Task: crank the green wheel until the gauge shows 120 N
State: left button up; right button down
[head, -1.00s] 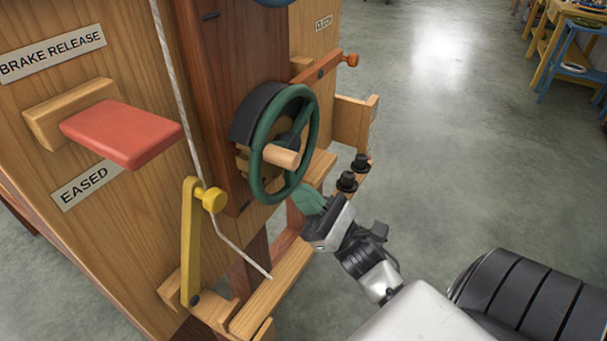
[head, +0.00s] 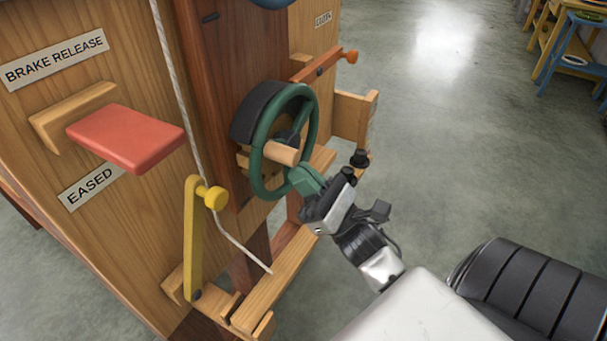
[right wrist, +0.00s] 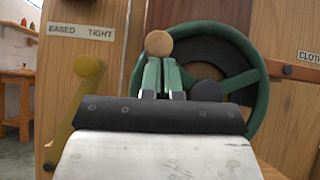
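The green wheel (head: 258,172) stands upright on a dark wooden post, with a round wooden crank handle (head: 282,153) sticking out toward me. My right gripper (head: 303,178) is just below and right of the handle's end, near the wheel's lower right rim. In the right wrist view its two green fingers (right wrist: 161,76) are nearly together with nothing seen between them. The handle's round end (right wrist: 158,43) shows just above the fingertips; whether they touch it I cannot tell. No gauge face or reading is visible. My left gripper is out of view.
A red pad (head: 125,138) sits between the brake release and eased labels. A yellow lever (head: 193,240) and a rope (head: 173,80) are left of the wheel. Open floor (head: 450,150) lies to the right.

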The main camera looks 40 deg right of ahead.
pick_arm(q)
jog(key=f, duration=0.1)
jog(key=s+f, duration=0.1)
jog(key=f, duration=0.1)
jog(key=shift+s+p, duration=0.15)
jog(key=shift+p, duration=0.2)
pick_arm(e)
jog(key=shift+d+r+m+t+h, duration=0.1)
jog(key=shift+r+m+t+h, duration=0.2)
jog(key=shift+r+m+h, duration=0.45)
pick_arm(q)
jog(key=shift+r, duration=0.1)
